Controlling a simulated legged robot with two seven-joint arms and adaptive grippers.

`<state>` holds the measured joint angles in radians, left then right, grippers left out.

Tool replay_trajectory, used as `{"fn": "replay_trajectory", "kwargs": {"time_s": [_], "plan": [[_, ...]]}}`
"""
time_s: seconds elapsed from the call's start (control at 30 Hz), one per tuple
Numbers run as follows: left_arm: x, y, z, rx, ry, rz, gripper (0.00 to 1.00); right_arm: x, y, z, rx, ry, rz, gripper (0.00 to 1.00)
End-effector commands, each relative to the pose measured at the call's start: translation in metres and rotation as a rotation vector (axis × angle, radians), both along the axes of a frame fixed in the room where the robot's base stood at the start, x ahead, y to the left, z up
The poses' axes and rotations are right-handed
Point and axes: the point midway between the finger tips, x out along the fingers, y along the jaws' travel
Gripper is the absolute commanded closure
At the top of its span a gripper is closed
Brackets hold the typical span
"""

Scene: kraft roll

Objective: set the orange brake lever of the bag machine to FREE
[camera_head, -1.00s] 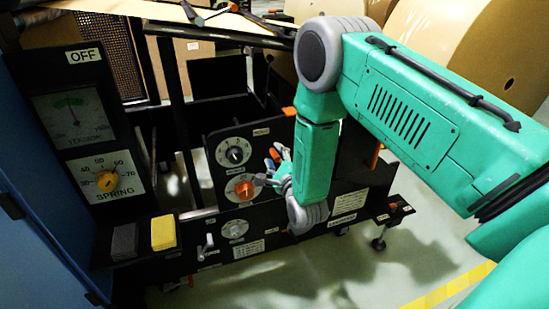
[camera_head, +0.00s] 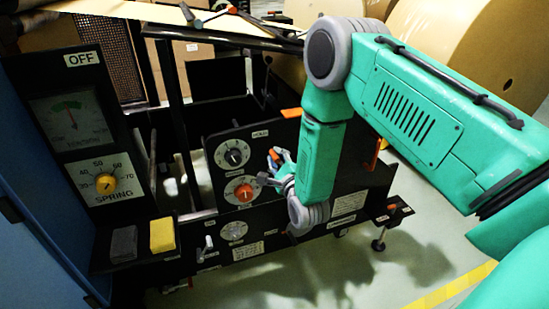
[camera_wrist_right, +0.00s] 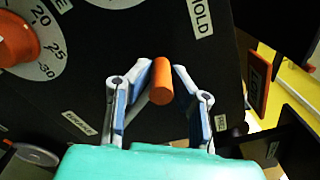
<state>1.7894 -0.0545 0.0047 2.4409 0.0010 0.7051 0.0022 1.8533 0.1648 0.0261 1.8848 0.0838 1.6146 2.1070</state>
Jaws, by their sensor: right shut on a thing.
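The orange brake lever (camera_head: 275,154) sits on the black front panel of the bag machine (camera_head: 212,180), right of two round dials. In the right wrist view its round orange grip (camera_wrist_right: 161,82) stands between the two fingers of my right gripper (camera_wrist_right: 160,88). My right gripper, also in the head view (camera_head: 280,165), is shut on this grip. A HOLD label (camera_wrist_right: 200,18) is above right of the grip, and a partly cut label (camera_wrist_right: 221,124), perhaps FREE, is below right. The lever's pivot is hidden. My left gripper is not in view.
An orange knob (camera_head: 243,190) and a black knob (camera_head: 233,154) are left of the lever. A yellow block (camera_head: 163,234) and a grey block (camera_head: 123,243) rest on a ledge. Large kraft rolls (camera_head: 480,45) stand behind my right arm. Floor at the lower right is clear.

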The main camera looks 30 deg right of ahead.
Motion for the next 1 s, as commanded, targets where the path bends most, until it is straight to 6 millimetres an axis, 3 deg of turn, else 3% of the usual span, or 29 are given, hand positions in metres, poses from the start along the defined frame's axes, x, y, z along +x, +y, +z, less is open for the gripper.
{"fn": "replay_trajectory", "kwargs": {"time_s": [0.27, 0.57, 1.0], "plan": [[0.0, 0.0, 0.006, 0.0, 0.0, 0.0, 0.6, -0.004, -0.014, 0.008, 0.117, -0.028, -0.006, 1.0], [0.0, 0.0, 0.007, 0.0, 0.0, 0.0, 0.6, -0.012, -0.045, 0.016, 0.38, -0.093, -0.01, 1.0], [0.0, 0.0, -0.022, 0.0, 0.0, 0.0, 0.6, -0.023, -0.091, 0.011, 0.78, -0.192, -0.007, 1.0]]}}
